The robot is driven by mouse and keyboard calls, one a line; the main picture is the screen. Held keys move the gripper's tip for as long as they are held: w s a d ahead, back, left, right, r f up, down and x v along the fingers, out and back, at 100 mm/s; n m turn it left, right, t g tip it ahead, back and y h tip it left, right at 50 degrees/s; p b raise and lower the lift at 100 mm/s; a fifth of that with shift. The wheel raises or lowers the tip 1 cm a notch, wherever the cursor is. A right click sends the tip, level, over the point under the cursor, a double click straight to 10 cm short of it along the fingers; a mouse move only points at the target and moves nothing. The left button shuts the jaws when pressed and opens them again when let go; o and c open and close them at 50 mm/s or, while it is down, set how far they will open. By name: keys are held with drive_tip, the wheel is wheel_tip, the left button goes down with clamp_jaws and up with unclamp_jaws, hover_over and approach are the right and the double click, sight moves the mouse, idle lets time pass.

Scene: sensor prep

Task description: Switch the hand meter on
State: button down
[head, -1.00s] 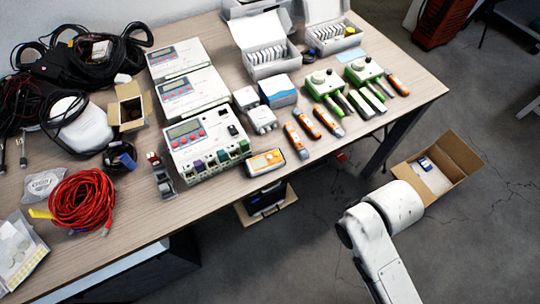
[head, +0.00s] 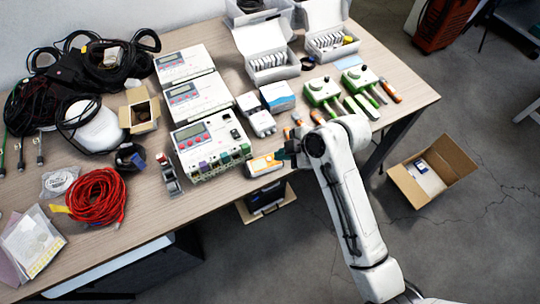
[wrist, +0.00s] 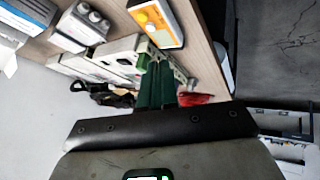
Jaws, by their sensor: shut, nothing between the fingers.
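The hand meter, an orange-and-white device (head: 262,164), lies on the table at its front edge, just right of the front white instrument. It also shows in the wrist view (wrist: 157,22), at the top, with its orange face up. My gripper (head: 285,156) is close to the right end of the meter in the head view. In the wrist view my green fingers (wrist: 158,82) are together with nothing between them, and the meter appears beyond and above their tips. I cannot tell whether they touch it. My arm hides part of the table to the right.
White instruments with red buttons (head: 205,140) stand left of the meter. Grey-white connector blocks (head: 261,123) are behind it. Green devices (head: 322,92) are at the right. A red cable coil (head: 97,198) lies at left. An open cardboard box (head: 448,183) is on the floor.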

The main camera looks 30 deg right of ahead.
drive_tip(key=w+a+r+n+t+y, duration=0.1)
drive_tip(key=w+r+n, duration=0.2)
drive_tip(key=w+r, duration=0.1)
drive_tip(key=shift+w+p, duration=0.25)
drive_tip(key=shift+p, duration=0.1)
drive_tip(key=shift+f, duration=0.15)
drive_tip(key=b, duration=0.7)
hover_over(272, 161)
wheel_tip(272, 161, down, 9)
drive_tip(key=shift+r, duration=0.15)
idle(1.5)
drive_tip(key=shift+f+b, duration=0.3)
drive_tip(key=shift+f, duration=0.1)
drive_tip(key=shift+f+b, duration=0.3)
drive_tip(key=shift+f, duration=0.1)
idle(0.6)
idle(0.3)
drive_tip(key=shift+r+p, duration=0.7)
drive_tip(key=shift+r, duration=0.15)
